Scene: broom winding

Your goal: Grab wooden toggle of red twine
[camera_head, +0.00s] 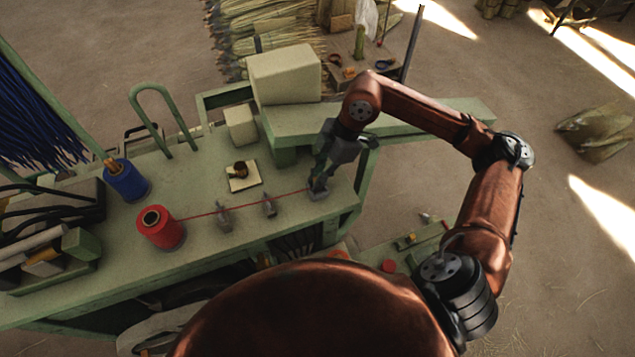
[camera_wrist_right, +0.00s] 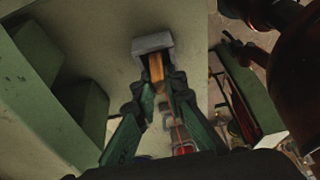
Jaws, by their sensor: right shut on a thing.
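A red twine spool (camera_head: 158,228) stands on the green bench, and its red twine (camera_head: 240,205) runs right through two small metal guides (camera_head: 268,205) to my right gripper (camera_head: 318,182). In the right wrist view my right gripper (camera_wrist_right: 155,105) is closed around the wooden toggle (camera_wrist_right: 156,68), whose far end sits at a grey bracket (camera_wrist_right: 152,43). Red twine (camera_wrist_right: 180,135) also shows beside the fingers there. In the head view the gripper hides the toggle. My left gripper is not in view.
A blue spool (camera_head: 127,182) stands behind the red one. A cream pad (camera_head: 243,176) with a small dark brown object lies on the bench (camera_head: 100,262). Pale blocks (camera_head: 285,75) and a bent green rail (camera_head: 160,112) stand at the back. Blue bristles hang at the left.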

